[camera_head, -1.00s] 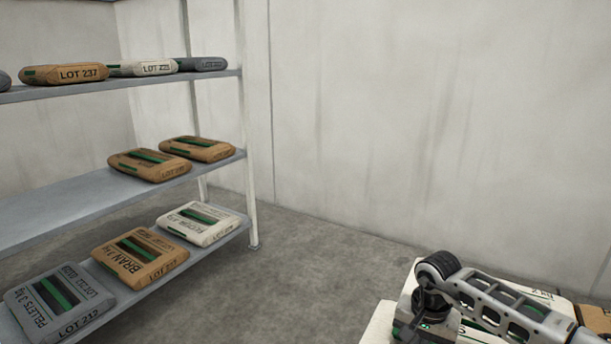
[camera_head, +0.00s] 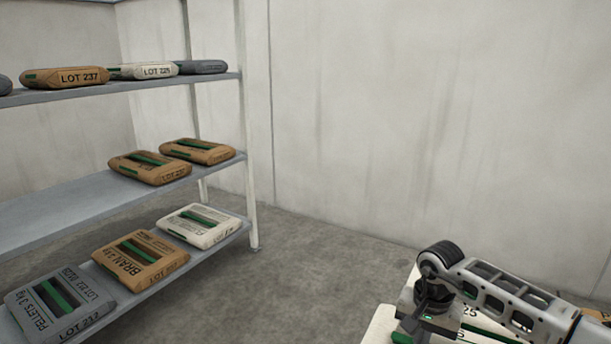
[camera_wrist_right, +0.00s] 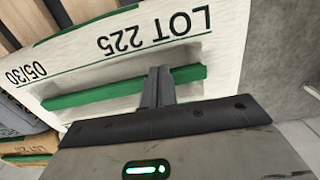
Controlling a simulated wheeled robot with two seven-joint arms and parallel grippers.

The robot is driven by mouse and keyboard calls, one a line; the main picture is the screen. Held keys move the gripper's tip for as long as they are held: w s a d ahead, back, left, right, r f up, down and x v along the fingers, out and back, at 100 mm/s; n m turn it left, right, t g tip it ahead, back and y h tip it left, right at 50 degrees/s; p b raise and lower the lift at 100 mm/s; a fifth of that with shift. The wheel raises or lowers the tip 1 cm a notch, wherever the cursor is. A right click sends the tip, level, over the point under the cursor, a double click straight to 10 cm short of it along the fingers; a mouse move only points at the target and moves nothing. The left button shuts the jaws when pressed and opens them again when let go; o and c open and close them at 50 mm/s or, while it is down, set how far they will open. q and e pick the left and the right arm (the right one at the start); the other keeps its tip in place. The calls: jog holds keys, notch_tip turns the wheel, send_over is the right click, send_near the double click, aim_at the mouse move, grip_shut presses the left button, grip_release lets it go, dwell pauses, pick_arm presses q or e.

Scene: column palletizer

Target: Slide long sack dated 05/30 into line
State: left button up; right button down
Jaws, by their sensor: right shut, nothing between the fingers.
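A white long sack (camera_wrist_right: 195,45) fills much of the right wrist view. It is printed LOT 225 and 05/30 and has a green stripe (camera_wrist_right: 125,88). My right gripper (camera_wrist_right: 158,72) is shut with nothing between its fingers. Its fingertips are over the sack's face at the green stripe; I cannot tell if they touch. In the head view my right arm comes in at the bottom right, above white sack surface (camera_head: 378,326), and hides much of it. My left gripper is not in view.
Grey and brown sacks (camera_wrist_right: 22,146) and wooden slats (camera_wrist_right: 75,10) lie beside the white sack. A metal shelf (camera_head: 60,208) at the left holds several brown, white and grey sacks. The concrete floor (camera_head: 310,285) between is clear.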

jog(key=shift+r+p, duration=1.55)
jog(key=shift+r, duration=1.15)
